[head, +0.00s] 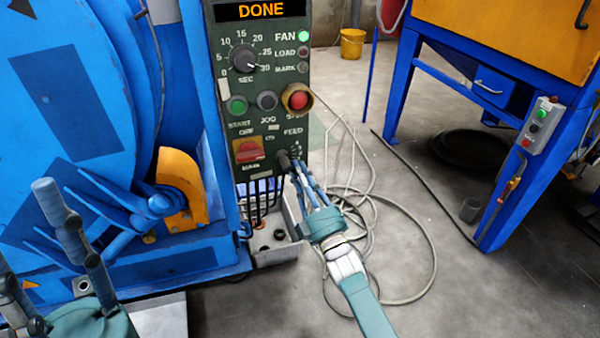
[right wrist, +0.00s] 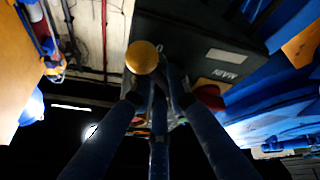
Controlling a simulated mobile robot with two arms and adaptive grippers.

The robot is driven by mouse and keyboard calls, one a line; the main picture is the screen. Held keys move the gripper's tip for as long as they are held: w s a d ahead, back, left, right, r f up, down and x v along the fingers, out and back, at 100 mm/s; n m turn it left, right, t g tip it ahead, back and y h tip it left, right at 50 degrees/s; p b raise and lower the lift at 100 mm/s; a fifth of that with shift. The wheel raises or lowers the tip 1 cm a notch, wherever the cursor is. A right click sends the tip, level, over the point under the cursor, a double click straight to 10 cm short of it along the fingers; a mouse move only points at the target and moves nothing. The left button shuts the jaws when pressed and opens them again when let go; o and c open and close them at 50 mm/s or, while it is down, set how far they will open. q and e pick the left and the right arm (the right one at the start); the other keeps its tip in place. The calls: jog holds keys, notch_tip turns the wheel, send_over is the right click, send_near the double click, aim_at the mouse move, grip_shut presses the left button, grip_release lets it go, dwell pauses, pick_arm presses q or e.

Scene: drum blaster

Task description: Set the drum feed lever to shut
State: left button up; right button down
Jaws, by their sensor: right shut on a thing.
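The green control panel (head: 270,125) of the blue drum blaster (head: 95,130) faces me, and its display reads DONE. The drum feed lever (head: 283,160) is at the panel's lower right, below the FEED label. My right gripper (head: 298,178) has its blue-grey fingers shut on the lever, which they partly hide. In the right wrist view a yellow round knob (right wrist: 141,57) shows at the fingertips. The lever's exact setting cannot be read past the fingers. My left gripper (head: 45,235) is at the lower left, with its fingers apart and empty, away from the panel.
A red main switch (head: 249,150) is left of the lever, and a red stop button (head: 298,99) is above it. A grey tray (head: 285,250) is below the panel. Loose cable (head: 433,255) coils on the floor. A blue stand (head: 400,90) is at right.

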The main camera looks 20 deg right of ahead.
jog(key=shift+f, duration=0.15)
jog(key=c, duration=1.9)
grip_release()
jog(key=shift+c, duration=0.2)
jog(key=v, duration=1.2)
